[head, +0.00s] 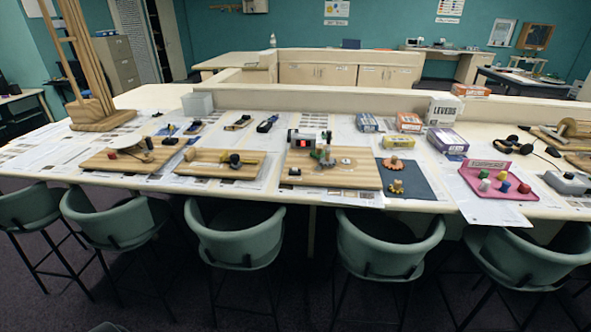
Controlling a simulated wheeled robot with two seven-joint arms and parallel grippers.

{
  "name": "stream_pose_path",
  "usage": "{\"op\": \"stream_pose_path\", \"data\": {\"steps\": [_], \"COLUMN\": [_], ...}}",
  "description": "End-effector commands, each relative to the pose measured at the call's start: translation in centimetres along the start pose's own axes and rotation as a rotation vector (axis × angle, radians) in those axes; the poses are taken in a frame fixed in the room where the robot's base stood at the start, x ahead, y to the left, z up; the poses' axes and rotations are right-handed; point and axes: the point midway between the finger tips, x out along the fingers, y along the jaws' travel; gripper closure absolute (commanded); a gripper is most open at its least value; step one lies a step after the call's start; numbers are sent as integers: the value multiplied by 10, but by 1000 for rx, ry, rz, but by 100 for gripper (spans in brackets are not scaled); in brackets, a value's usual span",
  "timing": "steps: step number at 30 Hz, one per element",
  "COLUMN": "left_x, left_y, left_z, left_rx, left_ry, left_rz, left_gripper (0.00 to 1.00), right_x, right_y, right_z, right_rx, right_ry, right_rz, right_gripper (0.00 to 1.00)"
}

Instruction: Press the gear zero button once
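A wooden board (345,178) lies near the middle of the long counter. On it stands a grey and dark device with a small lit red display (308,136) and a green part beside it. A small dark block (294,171) sits at the board's front left corner. A round pale disc (346,162) lies on the board's right part. On a dark blue mat (420,182) to the right are orange-brown gear-like pieces (396,187). No label marks a gear zero button that I can read, so I cannot tell which part it is. Neither gripper is in view.
Several green chairs (232,232) line the counter's front edge. Other wooden boards (222,163) lie to the left. A pink tray (495,182) with coloured pegs and a grey box (568,182) lie to the right. Small boxes (447,140) stand along the back. Papers cover much of the counter.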

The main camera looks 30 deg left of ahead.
Motion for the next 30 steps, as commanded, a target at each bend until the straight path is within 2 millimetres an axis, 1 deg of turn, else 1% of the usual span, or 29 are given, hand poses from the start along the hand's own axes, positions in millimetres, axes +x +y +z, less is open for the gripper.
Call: {"op": "stream_pose_path", "data": {"steps": [1,2,3,6,30], "left_x": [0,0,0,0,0], "left_y": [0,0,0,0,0], "left_z": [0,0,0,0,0], "left_rx": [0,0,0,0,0], "left_ry": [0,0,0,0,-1], "left_rz": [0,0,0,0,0], "left_gripper": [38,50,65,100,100], "right_x": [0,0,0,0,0], "right_y": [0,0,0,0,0], "right_z": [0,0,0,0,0], "right_rx": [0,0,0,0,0], "right_ry": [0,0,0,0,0], "right_rz": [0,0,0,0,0], "right_gripper": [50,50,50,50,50]}}
